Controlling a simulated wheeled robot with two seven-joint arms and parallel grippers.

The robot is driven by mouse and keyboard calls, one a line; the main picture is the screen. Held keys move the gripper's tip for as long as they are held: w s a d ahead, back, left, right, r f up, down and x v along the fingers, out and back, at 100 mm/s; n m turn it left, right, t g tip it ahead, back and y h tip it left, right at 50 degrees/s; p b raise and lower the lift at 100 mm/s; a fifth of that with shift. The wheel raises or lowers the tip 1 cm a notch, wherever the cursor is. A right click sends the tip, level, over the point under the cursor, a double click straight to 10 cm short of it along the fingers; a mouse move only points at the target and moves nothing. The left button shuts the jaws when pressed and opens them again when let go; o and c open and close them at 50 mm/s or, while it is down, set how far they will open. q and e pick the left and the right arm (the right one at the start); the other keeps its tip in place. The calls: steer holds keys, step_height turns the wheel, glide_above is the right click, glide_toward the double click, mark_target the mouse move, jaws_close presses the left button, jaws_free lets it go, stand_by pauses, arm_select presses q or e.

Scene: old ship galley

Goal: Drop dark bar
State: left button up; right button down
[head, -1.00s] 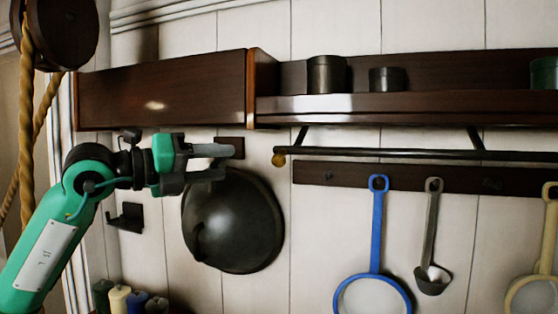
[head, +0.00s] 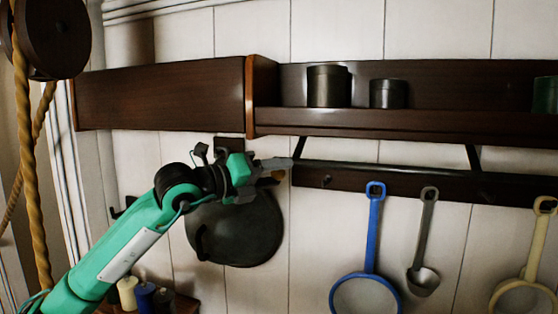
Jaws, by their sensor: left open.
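A dark bar (head: 400,169) runs horizontally under the wall shelf, held by slanted brackets. My left gripper (head: 281,169) is open at the bar's left end. The fingers point right and are not closed on the bar. My right gripper is not in view.
The dark wood shelf (head: 400,121) above holds dark tins (head: 328,86). A blue-handled strainer (head: 374,230), a grey ladle (head: 424,240) and a cream strainer (head: 536,250) hang below. A round dark lid (head: 245,230) hangs behind my left arm. Rope (head: 25,170) hangs at the left.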

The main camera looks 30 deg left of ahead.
arm_select(q)
steer(key=shift+w+d, duration=0.3)
steer(key=shift+w, duration=0.3)
jaws_close()
